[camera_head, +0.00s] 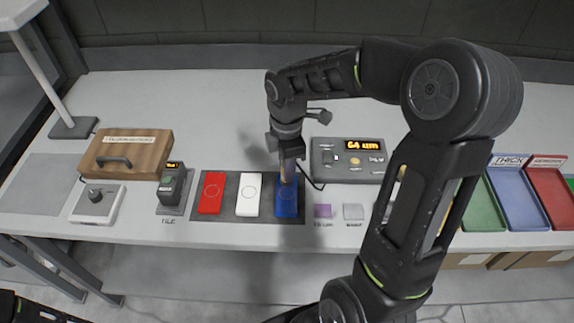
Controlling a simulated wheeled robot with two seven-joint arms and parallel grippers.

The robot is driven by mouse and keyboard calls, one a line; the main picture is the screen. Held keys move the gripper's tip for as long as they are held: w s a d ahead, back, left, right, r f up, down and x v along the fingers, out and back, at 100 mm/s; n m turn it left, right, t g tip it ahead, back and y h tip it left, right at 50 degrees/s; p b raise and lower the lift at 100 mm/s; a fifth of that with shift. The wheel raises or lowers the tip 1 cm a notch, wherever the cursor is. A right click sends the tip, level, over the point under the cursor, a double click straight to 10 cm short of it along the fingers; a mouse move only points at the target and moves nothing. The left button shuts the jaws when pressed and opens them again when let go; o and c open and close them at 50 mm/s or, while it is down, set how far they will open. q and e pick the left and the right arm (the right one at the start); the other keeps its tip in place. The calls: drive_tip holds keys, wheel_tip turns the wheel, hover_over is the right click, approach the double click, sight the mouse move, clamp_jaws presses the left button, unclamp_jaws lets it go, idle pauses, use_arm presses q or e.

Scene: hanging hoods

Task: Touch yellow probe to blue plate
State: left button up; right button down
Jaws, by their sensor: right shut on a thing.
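The blue plate (287,204) lies at the right end of a dark mat, beside a white plate (248,195) and a red plate (212,193). My right gripper (289,158) points down above the upper part of the blue plate.
A gauge box (347,160) reading "64 um" stands right of the gripper, with a dark cable. A wooden case (125,155), a knob box (97,203) and a small meter (173,188) stand left. Green, blue and red trays (549,198) lie far right, partly behind my arm.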

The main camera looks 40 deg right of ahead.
drive_tip(key=shift+f+b, duration=1.5)
drive_tip(key=shift+f, duration=0.7)
drive_tip(key=shift+f+b, duration=0.3)
drive_tip(key=shift+f, duration=0.2)
drive_tip(key=shift+s+f, duration=0.1)
idle(0.5)
drive_tip(key=shift+r+p, duration=2.9)
drive_tip(key=shift+r, duration=0.7)
